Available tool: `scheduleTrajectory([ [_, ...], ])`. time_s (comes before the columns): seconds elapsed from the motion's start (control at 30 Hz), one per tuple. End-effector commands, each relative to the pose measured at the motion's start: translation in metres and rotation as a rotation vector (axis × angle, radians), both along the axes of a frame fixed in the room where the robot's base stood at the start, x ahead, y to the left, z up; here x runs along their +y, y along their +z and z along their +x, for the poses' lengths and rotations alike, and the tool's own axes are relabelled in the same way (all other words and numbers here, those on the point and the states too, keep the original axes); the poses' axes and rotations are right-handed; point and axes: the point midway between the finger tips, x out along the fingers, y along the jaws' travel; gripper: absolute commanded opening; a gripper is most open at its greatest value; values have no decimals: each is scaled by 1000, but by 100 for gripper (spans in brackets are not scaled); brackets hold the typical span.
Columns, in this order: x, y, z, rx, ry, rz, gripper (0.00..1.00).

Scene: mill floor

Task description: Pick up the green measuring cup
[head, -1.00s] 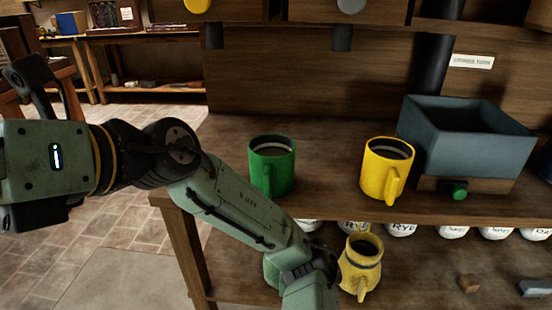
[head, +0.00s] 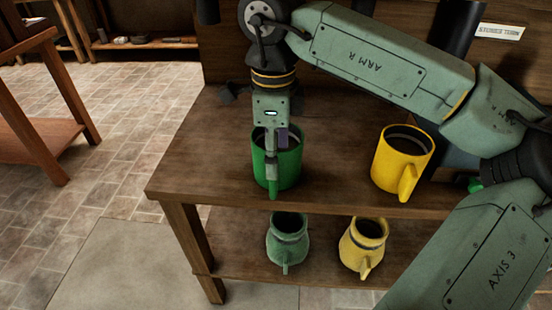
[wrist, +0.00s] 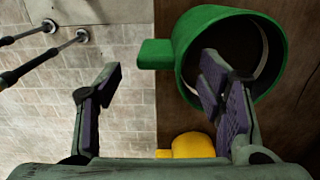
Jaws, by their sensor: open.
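The green measuring cup (head: 288,165) stands upright on the wooden bench top near its front edge, its handle toward the front. In the wrist view the cup (wrist: 187,45) fills the upper right, with its handle pointing left. My gripper (head: 277,150) points down at the cup and partly hides it in the head view. In the wrist view my gripper (wrist: 160,78) is open. One finger overlaps the cup's mouth and near rim, and the other is beyond the front side over the floor. I cannot tell whether either finger touches the cup.
A yellow cup (head: 397,165) stands to the right on the bench (head: 215,150). A green jug (head: 287,240) and a yellow jug (head: 362,245) are on the lower shelf. A blue-grey bin is mostly hidden behind my arm.

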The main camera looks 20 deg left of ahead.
Motion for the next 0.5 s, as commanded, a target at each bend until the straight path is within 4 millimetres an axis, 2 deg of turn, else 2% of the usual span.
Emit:
scheduleTrajectory([
  [0.27, 0, -23, -2, 3, 2, 3, 62],
  [0.5, 0, -58, -3, 3, 2, 4, 62],
])
